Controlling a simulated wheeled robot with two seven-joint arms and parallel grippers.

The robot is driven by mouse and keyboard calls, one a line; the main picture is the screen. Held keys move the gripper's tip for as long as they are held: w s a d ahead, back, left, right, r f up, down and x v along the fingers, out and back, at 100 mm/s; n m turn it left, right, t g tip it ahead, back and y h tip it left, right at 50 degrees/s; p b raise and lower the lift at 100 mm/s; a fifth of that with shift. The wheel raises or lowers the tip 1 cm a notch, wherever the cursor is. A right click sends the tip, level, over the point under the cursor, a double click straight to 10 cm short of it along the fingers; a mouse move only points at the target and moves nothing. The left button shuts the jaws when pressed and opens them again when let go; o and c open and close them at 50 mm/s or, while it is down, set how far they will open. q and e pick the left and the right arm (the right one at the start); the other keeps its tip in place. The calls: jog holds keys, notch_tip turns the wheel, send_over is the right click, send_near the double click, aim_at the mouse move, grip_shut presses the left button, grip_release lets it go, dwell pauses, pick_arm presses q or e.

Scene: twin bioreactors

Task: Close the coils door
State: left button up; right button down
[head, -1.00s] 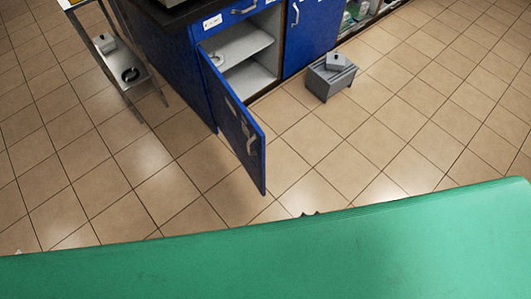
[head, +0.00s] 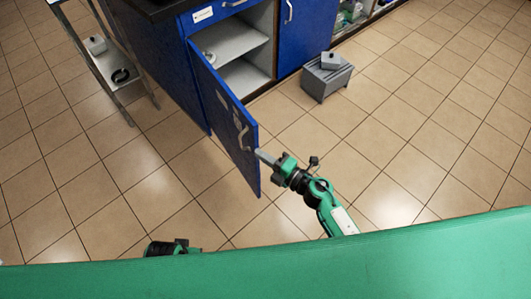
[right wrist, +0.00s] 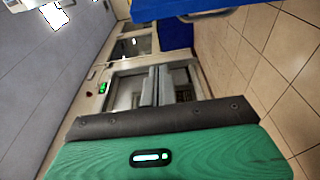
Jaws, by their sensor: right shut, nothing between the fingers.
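The coils door is the blue cabinet door (head: 222,112) in the head view. It stands wide open, swung out from the cabinet, with a pale handle (head: 241,132) on its outer face. My right gripper (head: 261,155) is shut and empty, with its grey fingertips close to the door's free edge, on the right. I cannot tell whether they touch it. In the right wrist view the fingers (right wrist: 157,87) show closed together. Part of my left arm shows at the bottom of the head view; its fingers are not visible.
The open cabinet (head: 241,45) shows pale shelves. A grey box (head: 326,78) stands on the floor to the right. A metal rack (head: 120,80) stands to the left. The tiled floor (head: 400,130) on the right is clear.

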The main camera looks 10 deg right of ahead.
aim_at(255, 137)
jog(key=w, duration=0.2)
jog(key=w+a, duration=0.1)
jog(key=w, duration=0.1)
jog(key=w+a, duration=0.1)
jog(key=w, duration=0.2)
jog(key=shift+a, duration=0.25)
jog(key=shift+w+d, duration=0.1)
jog(key=shift+d, duration=0.2)
jog(key=shift+d, duration=0.15)
